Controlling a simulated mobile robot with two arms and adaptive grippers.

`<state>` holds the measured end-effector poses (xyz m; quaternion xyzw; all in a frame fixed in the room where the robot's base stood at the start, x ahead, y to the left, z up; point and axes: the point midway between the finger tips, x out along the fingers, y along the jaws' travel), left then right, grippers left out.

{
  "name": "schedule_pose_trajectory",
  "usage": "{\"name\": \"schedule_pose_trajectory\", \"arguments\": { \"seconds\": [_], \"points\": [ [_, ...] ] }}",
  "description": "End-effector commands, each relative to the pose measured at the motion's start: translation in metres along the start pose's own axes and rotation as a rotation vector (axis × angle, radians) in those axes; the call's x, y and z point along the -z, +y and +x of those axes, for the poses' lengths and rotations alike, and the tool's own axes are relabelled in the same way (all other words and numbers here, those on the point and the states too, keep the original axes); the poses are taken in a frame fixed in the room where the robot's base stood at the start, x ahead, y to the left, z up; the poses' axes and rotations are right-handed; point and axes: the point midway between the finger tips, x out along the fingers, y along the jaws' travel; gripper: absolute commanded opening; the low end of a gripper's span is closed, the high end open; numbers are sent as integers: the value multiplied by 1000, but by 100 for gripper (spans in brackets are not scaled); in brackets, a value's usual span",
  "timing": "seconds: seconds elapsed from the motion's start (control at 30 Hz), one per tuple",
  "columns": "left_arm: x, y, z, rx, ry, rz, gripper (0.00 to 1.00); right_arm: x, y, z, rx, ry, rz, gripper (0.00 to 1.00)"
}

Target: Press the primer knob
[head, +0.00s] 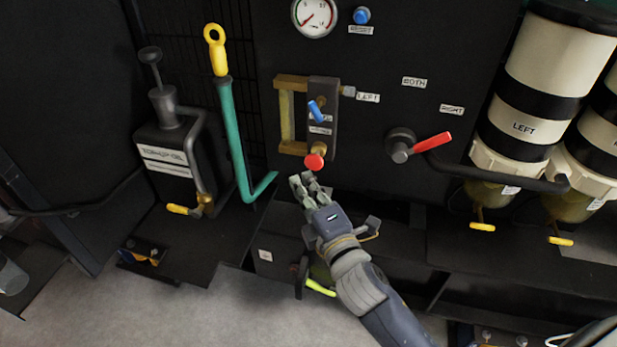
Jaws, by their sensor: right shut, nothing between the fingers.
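A red round knob (315,161) on a short brass stem sticks out below a dark valve block (322,112). It looks like the primer knob, though I cannot read a label naming it. A small blue lever (315,110) sits above it on the block, by small labels. My right gripper (303,180) is shut and empty, just below and slightly left of the red knob. A small gap shows between them in the picture; I cannot tell the depth. My left gripper is not in view.
A brass frame (285,118) adjoins the block. A red selector lever (430,143) stands right, near striped filters (540,90). A green bar with yellow handle (235,130) and an oil can (168,155) stand left. A gauge (314,15) is above.

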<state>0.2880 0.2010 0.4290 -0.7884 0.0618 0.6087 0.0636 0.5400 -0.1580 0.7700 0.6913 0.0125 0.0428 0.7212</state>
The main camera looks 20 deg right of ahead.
Motion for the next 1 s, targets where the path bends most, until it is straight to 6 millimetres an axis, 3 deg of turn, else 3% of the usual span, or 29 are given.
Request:
{"name": "schedule_pose_trajectory", "arguments": {
  "seconds": [0.2, 0.67, 1.0],
  "points": [
    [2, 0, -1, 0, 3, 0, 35, -13, 0, 13, 0, 1, 1, 0],
    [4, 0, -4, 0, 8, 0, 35, -16, 0, 16, 1, 1, 1, 0],
    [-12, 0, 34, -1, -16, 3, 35, -30, 0, 33, 0, 0, 1, 0]
  ]
}}
